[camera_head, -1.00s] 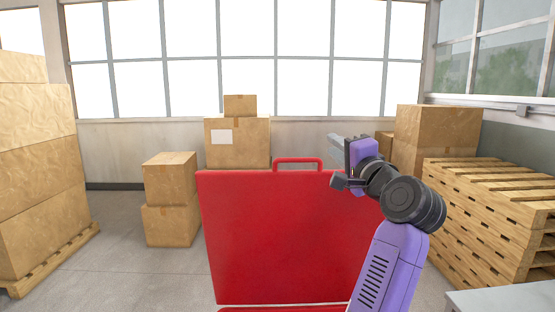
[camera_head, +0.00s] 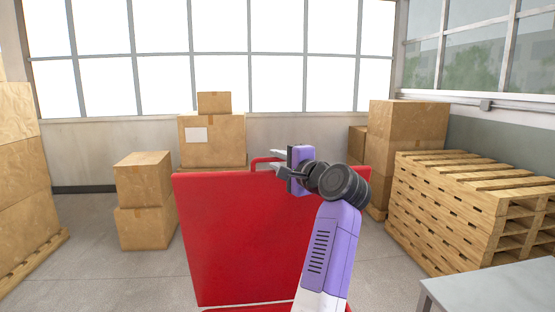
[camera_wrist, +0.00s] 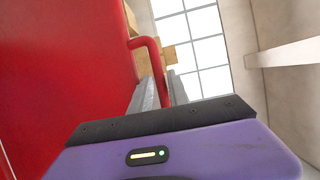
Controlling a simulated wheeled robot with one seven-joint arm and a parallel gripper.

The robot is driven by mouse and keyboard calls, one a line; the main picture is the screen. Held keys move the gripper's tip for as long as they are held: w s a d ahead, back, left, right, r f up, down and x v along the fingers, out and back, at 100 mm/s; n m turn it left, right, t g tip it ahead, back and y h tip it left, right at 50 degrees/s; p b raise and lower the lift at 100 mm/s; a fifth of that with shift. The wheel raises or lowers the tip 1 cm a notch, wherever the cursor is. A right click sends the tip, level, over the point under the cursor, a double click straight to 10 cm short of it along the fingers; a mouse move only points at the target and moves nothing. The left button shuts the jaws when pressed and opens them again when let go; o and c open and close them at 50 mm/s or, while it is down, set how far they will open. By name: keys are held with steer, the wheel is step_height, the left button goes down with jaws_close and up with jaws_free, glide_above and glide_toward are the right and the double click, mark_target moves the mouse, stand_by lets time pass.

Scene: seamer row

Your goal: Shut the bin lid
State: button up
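The red bin lid (camera_head: 235,235) stands upright in the head view, raised above the bin, of which a red strip (camera_head: 250,307) shows at the bottom edge. The lid's red handle (camera_head: 256,163) is on its top edge. My gripper (camera_head: 276,161) is at the top of the lid by the handle's right part, fingers pointing left and apart. In the wrist view the lid (camera_wrist: 65,70) fills the left side. The handle (camera_wrist: 152,45) runs down to between my two grey fingers (camera_wrist: 161,92); contact cannot be told.
Stacked cardboard boxes (camera_head: 143,185) stand behind and left of the lid, with more boxes (camera_head: 408,135) at back right. Wooden pallets (camera_head: 450,215) are piled on the right. A grey table (camera_head: 500,290) is at the lower right. Floor is clear between the lid and pallets.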

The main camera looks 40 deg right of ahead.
steer(key=shift+w, duration=0.15)
jaws_close()
stand_by(1.4)
